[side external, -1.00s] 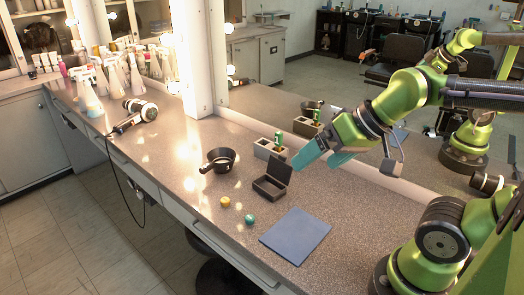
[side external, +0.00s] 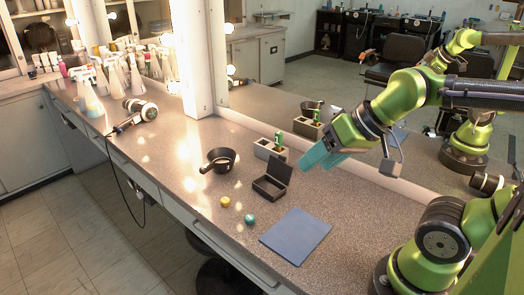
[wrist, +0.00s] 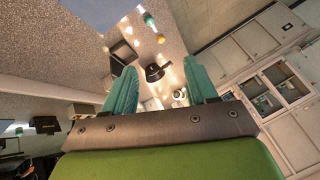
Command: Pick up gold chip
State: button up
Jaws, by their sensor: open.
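A small round yellow-gold piece (side external: 225,202), which looks like the gold chip, lies on the speckled counter near its front edge. It also shows in the wrist view (wrist: 160,39), near the top. A teal round piece (side external: 249,220) lies just to its right, apart from it; in the wrist view it is teal too (wrist: 149,20). My gripper (side external: 314,163) is in the air above the back of the counter, to the right of and well apart from the gold piece. Its teal fingers (wrist: 160,75) are open with nothing between them.
A blue mat (side external: 296,236) lies right of the pieces. Behind them stand an open black box (side external: 270,188), a black pan (side external: 219,160) and a grey block (side external: 268,149) with a green item. A hair dryer (side external: 138,112) lies farther left. The mirror runs along the back.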

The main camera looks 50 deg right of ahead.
jog(key=w+a+f+n+g, duration=0.1)
jog(key=w+f+g, duration=0.25)
jog(key=w, duration=0.95)
jog(key=n+g+h, duration=0.2)
jog(key=n+g, duration=0.1)
jog(key=g, duration=0.1)
send_over(226, 200)
notch_tip(226, 200, down, 4)
jog(key=f, duration=1)
jog(key=shift+s+a+f, duration=0.1)
jog(key=shift+s+f, duration=0.1)
jog(key=shift+f, duration=0.15)
jog(key=shift+w+f, duration=0.2)
jog(key=shift+f, duration=2.7)
jog(key=shift+c, duration=0.4)
grip_shut()
